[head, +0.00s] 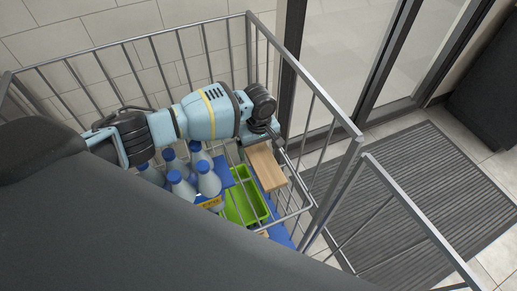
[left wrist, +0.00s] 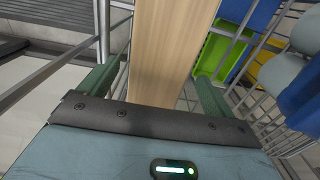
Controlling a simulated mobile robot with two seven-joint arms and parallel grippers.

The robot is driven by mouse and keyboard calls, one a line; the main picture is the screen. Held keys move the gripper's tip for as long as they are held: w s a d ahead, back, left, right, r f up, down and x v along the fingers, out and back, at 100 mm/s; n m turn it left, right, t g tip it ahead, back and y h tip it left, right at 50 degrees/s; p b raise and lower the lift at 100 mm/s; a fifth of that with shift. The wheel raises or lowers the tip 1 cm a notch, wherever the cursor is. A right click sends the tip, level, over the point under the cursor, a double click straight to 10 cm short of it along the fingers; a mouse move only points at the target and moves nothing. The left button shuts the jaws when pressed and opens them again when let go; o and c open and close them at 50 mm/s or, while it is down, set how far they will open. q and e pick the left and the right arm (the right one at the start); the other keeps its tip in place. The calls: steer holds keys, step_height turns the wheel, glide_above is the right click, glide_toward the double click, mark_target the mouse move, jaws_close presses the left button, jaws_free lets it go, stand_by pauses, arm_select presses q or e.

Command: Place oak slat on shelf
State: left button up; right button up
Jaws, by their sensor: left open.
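The oak slat (head: 266,166) is a flat, light wooden piece lying at the right side of a wire cage, above a green bin. My left gripper (head: 273,138) is at its far end in the head view. In the left wrist view the slat (left wrist: 160,50) runs between the two green fingers of my open left gripper (left wrist: 155,85), with a gap visible on each side. I cannot tell exactly what the slat rests on. My right gripper is in neither view.
White bottles with blue caps (head: 208,180) stand on a blue surface left of the slat. The green bin (head: 243,206) is below it. The wire cage's top rail (head: 318,85) surrounds the arm. A grey mat (head: 420,200) lies on the floor outside.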

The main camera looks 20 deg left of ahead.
mark_target(259, 152)
arm_select(q)
step_height(259, 152, up, 11)
steer(key=p, duration=0.2)
steer(key=shift+r, duration=0.15)
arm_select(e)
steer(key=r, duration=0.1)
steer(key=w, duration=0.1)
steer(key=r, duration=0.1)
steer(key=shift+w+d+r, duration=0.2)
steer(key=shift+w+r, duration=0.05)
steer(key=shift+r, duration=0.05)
